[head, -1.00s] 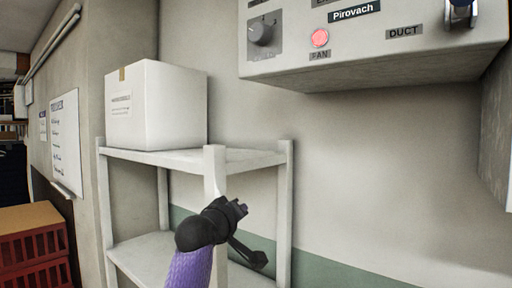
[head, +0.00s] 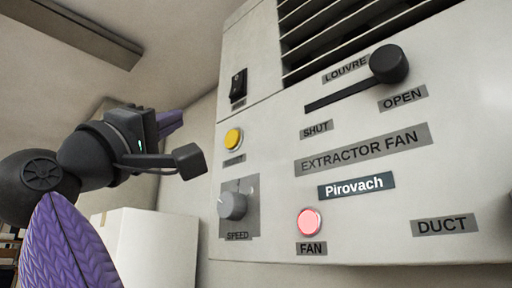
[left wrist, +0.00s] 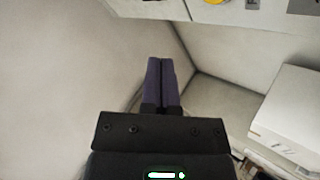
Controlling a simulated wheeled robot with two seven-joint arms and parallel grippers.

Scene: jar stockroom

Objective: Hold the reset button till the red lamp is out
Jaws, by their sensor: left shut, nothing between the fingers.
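A grey extractor fan panel (head: 260,165) fills the right of the head view. A yellow button (head: 233,139) sits at its left side, above the speed knob; the small label under it is too blurred to read. Its edge also shows at the top of the left wrist view (left wrist: 214,2). The round red lamp (head: 309,222), above the FAN label, glows. My left gripper (head: 172,122) is raised left of the panel, shut and empty, apart from the button. Its purple fingers lie together in the left wrist view (left wrist: 161,68). My right gripper is out of view.
The panel also has a speed knob (head: 232,206), a black rocker switch (head: 238,85) and a louvre lever (head: 388,64) at the OPEN end. A white box (head: 150,245) stands below left. Free air lies between my left gripper and the panel.

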